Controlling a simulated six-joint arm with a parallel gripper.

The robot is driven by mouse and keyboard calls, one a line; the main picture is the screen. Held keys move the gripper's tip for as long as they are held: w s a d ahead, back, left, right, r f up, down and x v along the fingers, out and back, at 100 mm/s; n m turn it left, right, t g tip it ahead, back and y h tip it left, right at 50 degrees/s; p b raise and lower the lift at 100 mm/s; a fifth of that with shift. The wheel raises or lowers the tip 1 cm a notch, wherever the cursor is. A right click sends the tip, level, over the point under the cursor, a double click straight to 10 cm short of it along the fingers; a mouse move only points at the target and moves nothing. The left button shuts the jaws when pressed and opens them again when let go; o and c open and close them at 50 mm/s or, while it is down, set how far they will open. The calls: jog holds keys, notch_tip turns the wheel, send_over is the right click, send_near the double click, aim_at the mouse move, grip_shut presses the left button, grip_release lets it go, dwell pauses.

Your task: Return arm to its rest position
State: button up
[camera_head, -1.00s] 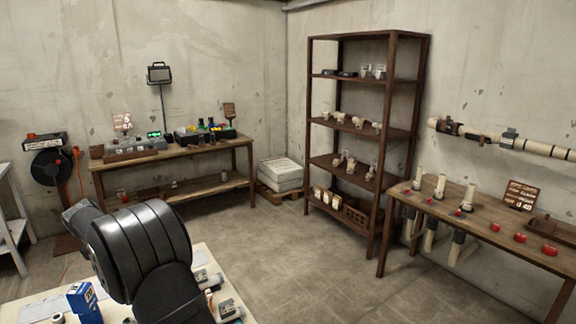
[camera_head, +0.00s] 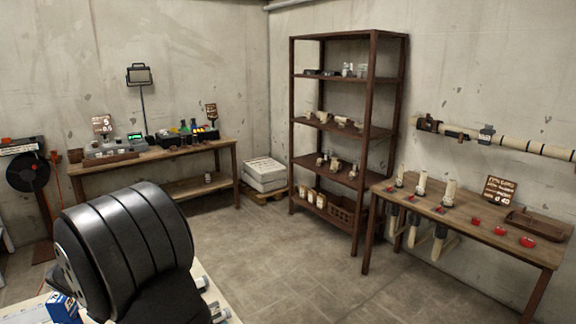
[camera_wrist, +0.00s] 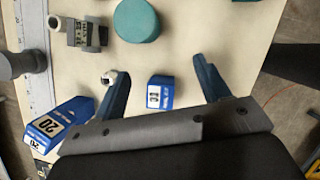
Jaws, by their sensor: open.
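My gripper (camera_wrist: 163,82) is open in the wrist view, with its two blue fingers spread apart above the pale worktable top (camera_wrist: 190,35). Nothing is gripped. A small blue and white box (camera_wrist: 160,94) shows between the fingers in the picture, clear of both. A larger blue and white box marked 20 (camera_wrist: 58,125) lies left of the left finger. In the head view my black arm fills the lower left and hides the gripper; a blue box (camera_head: 63,308) shows at the lower left edge.
On the worktable are a teal round piece (camera_wrist: 136,20), a grey fitting (camera_wrist: 85,35) and a small white ring (camera_wrist: 109,77). Beyond stand a wooden bench (camera_head: 150,162), a shelf rack (camera_head: 350,130) and a table with pipes (camera_head: 470,215). The floor between is clear.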

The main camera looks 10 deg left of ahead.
jog(key=s+d+f+m+h, duration=0.15)
jog(key=s+d+m, duration=0.3)
jog(key=d, duration=0.45)
jog(key=shift+n+g, duration=0.25)
jog(key=shift+g, duration=0.15)
jog(key=shift+s+d+f, duration=0.1)
jog(key=shift+s+f, duration=0.05)
jog(key=shift+f, duration=1.4)
jog(key=shift+s+f, duration=0.1)
jog(key=shift+f, duration=1.45)
